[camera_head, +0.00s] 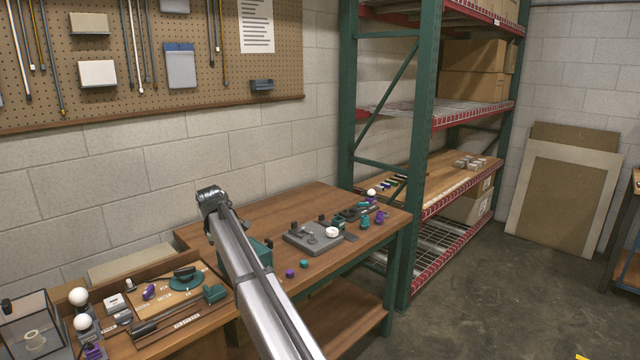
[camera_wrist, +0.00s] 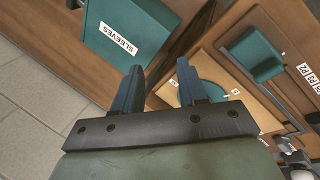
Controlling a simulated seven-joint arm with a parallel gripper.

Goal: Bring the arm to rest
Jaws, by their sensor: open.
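My arm (camera_head: 250,275) reaches from the bottom middle of the head view over the wooden workbench (camera_head: 300,205). My gripper shows in the wrist view (camera_wrist: 158,85) with its two blue-grey fingers apart and nothing between them. In the head view the gripper itself cannot be made out behind the arm. In the wrist view a teal bin labelled SLEEVES (camera_wrist: 128,32) lies beyond the left finger, and a board with a round teal part (camera_wrist: 208,82) lies beyond the right finger.
On the bench, a grey fixture plate (camera_head: 303,241) with a white round part (camera_head: 332,232) stands right of the arm. Small purple (camera_head: 290,273) and teal (camera_head: 304,263) parts lie near the front edge. White bulbs (camera_head: 79,296) stand at left. A green-posted shelf rack (camera_head: 420,140) rises behind.

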